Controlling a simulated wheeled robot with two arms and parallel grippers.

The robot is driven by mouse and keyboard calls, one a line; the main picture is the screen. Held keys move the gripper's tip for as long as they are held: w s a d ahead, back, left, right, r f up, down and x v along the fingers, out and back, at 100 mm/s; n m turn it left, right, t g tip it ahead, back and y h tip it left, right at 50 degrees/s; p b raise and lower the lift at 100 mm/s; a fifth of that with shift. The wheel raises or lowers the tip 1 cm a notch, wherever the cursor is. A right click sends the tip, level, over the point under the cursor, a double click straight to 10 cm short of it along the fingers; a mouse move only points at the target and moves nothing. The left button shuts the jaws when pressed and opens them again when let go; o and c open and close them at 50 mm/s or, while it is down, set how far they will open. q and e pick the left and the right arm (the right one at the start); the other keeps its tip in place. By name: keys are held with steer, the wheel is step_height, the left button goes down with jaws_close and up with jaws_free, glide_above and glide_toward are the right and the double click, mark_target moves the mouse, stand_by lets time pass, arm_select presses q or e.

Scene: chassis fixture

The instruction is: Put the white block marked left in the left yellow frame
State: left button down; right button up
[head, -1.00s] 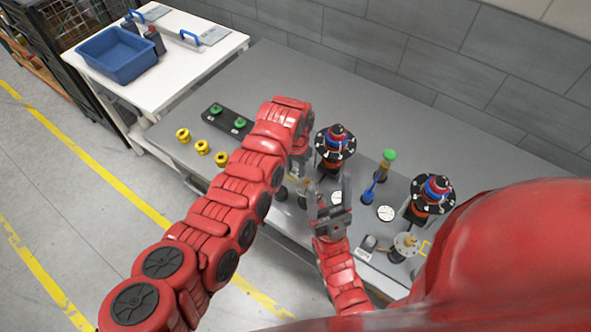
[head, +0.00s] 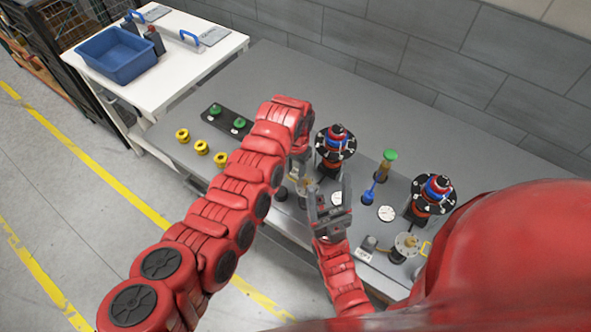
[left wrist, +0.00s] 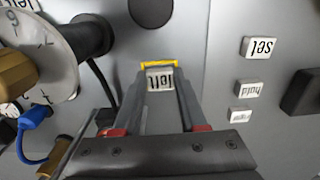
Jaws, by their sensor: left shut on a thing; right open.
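In the left wrist view, the white block marked left (left wrist: 160,80) is between the fingertips of my left gripper (left wrist: 161,84), its lettering upside down. The left yellow frame (left wrist: 158,64) shows as a thin yellow edge right at the block's far side. I cannot tell whether the block is down inside it or just above it. In the head view, my left gripper (head: 299,168) points down at the grey panel, and block and frame are hidden there. My right gripper (head: 329,203) is open and empty, near the panel's front edge.
In the left wrist view, white blocks marked set (left wrist: 262,47) and hold (left wrist: 250,87) lie to the right. A marked dial (left wrist: 50,50) with a black post and cable is on the left. In the head view, two dark round towers (head: 335,145) (head: 433,195) stand on the panel.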

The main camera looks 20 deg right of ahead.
arm_select(q)
steer(key=shift+f, duration=0.1)
steer(key=shift+c, duration=1.9)
jaws_free()
step_height(320, 180, up, 6)
steer(key=shift+p, duration=1.1)
steer(key=shift+r, duration=0.5)
